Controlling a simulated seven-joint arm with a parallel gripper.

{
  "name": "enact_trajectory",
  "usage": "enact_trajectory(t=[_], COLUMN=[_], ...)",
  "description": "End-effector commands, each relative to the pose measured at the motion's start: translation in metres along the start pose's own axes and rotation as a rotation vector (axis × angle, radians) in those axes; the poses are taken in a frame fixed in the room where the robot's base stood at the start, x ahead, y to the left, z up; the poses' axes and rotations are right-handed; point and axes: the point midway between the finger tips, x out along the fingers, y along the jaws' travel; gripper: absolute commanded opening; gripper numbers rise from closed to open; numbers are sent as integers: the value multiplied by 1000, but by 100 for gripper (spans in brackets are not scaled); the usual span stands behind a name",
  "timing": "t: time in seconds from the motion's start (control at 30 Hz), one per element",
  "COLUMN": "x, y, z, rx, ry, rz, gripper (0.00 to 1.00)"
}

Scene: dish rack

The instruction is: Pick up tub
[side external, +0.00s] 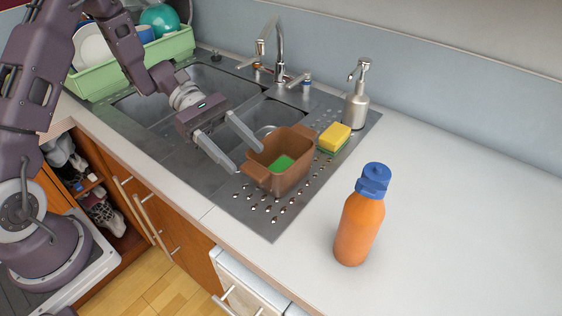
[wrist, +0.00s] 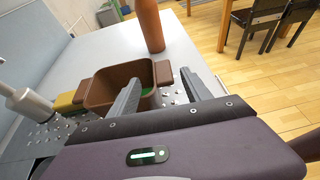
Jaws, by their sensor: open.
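The tub (side external: 291,171) is a brown rectangular container with handles at its ends and something green inside. It stands upright on the perforated drainboard right of the sink basins. My gripper (side external: 249,160) is open at the tub's left side, with its fingers apart and pointing toward it. In the wrist view the tub (wrist: 106,85) lies ahead of the fingers. One finger of my gripper (wrist: 168,92) overlaps the tub in the picture and the other is beside its handle. I cannot tell whether either touches it.
A yellow and green sponge (side external: 334,138) lies just behind the tub. A soap dispenser (side external: 357,95) and a faucet (side external: 276,50) stand behind. An orange bottle (side external: 359,222) with a blue cap stands at front right. A green dish rack (side external: 100,78) is back left.

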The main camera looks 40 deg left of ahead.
Motion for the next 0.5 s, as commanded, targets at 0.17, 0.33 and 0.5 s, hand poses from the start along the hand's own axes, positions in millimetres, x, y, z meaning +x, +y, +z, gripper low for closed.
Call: enact_trajectory(t=[0.17, 0.33, 0.5], x=[35, 51, 51], y=[-5, -4, -4], z=[3, 2, 2], rx=[1, 1, 2], ry=[-1, 0, 1], rz=[-7, -3, -2], gripper=[57, 57, 57])
